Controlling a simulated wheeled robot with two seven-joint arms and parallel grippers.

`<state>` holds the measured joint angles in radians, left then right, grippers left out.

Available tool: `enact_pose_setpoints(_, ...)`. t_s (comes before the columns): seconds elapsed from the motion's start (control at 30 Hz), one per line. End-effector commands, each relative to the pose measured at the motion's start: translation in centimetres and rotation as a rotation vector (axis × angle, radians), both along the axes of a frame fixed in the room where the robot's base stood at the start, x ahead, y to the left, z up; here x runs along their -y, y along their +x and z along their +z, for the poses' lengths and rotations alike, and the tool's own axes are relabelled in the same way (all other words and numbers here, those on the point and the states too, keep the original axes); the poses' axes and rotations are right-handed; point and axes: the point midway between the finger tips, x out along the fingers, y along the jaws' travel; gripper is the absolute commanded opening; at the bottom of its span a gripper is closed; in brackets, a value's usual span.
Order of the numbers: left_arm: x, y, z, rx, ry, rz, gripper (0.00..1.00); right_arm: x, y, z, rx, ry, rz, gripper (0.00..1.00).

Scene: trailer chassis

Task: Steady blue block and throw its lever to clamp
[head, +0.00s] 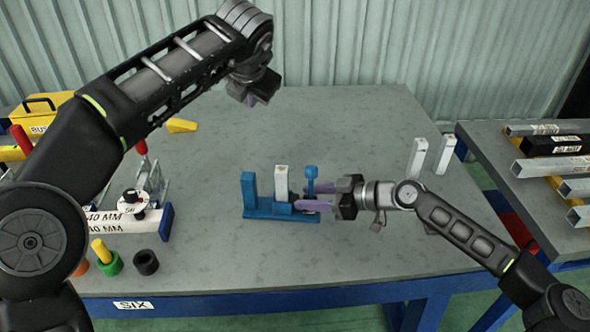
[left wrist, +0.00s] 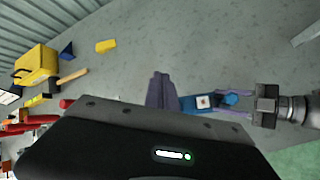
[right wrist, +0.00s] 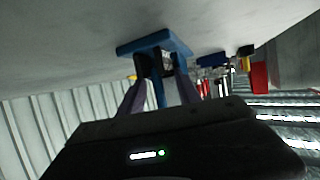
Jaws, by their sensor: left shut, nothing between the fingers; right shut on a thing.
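The blue block (head: 268,215) lies on the grey table, with a tall blue post at its left end. A white square bar (head: 281,182) stands upright in it. Its blue lever (head: 311,176) with a rounded knob stands upright near the right end. My right gripper (head: 308,206) comes from the right, its purple fingers shut on the blue block by the lever's foot; the exact contact is partly hidden. The block also shows in the right wrist view (right wrist: 150,43) between the fingers. My left gripper (head: 250,97) is shut and empty, raised behind and left of the block.
Two white bars (head: 417,156) stand at the table's right. At the left are a white 40 MM block (head: 115,222), a red-handled clamp (head: 141,148), coloured cylinders (head: 108,262) and a yellow box (head: 42,108). A side table (head: 500,185) holds metal tubes. The table's back middle is clear.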

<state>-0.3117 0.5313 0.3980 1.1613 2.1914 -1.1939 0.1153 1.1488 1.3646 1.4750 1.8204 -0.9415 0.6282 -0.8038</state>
Motion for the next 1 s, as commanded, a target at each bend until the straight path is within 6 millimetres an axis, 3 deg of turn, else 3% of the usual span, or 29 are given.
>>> enact_pose_setpoints(0.1,-3.2,4.0,5.0,0.275,0.145,-0.034,0.0,0.2,-0.2,-0.8,-0.013,-0.009,0.002,0.0)
enact_pose_setpoints(0.23,-4.1,6.8,11.4,0.573,0.332,-0.163,0.0,0.2,-0.2,-0.8,-0.013,-0.009,0.001,0.0)
enact_pose_setpoints(0.3,-3.3,7.4,14.3,0.709,0.439,-0.268,0.0,0.2,-0.2,-0.8,-0.013,-0.009,0.001,0.0)
enact_pose_setpoints(0.4,-0.9,7.1,17.1,0.869,0.594,-0.459,0.0,0.2,-0.2,-0.8,-0.014,-0.009,0.001,0.0)
enact_pose_setpoints(0.5,2.4,5.9,17.6,0.973,0.745,-0.694,0.0,0.2,-0.2,-0.8,-0.014,-0.009,0.001,0.0)
enact_pose_setpoints(0.57,4.3,4.7,16.8,1.006,0.835,-0.854,0.0,0.2,-0.2,-0.8,-0.014,-0.009,0.001,0.0)
enact_pose_setpoints(0.63,6.4,3.1,14.5,1.011,0.93,-1.057,0.0,0.2,-0.1,-0.8,-0.014,-0.009,0.001,0.0)
enact_pose_setpoints(0.73,8.1,0.4,9.4,0.953,1.047,-1.365,0.0,0.2,-0.2,-0.8,-0.014,-0.009,0.001,0.0)
enact_pose_setpoints(0.9,7.0,-4.4,-0.6,0.711,1.158,-1.846,0.0,0.2,-0.1,-0.8,-0.014,-0.009,0.001,0.0)
enact_pose_setpoints(1.0,5.4,-6.6,-4.4,0.567,1.171,-2.032,0.0,0.2,-0.1,-0.8,-0.014,-0.008,0.001,0.0)
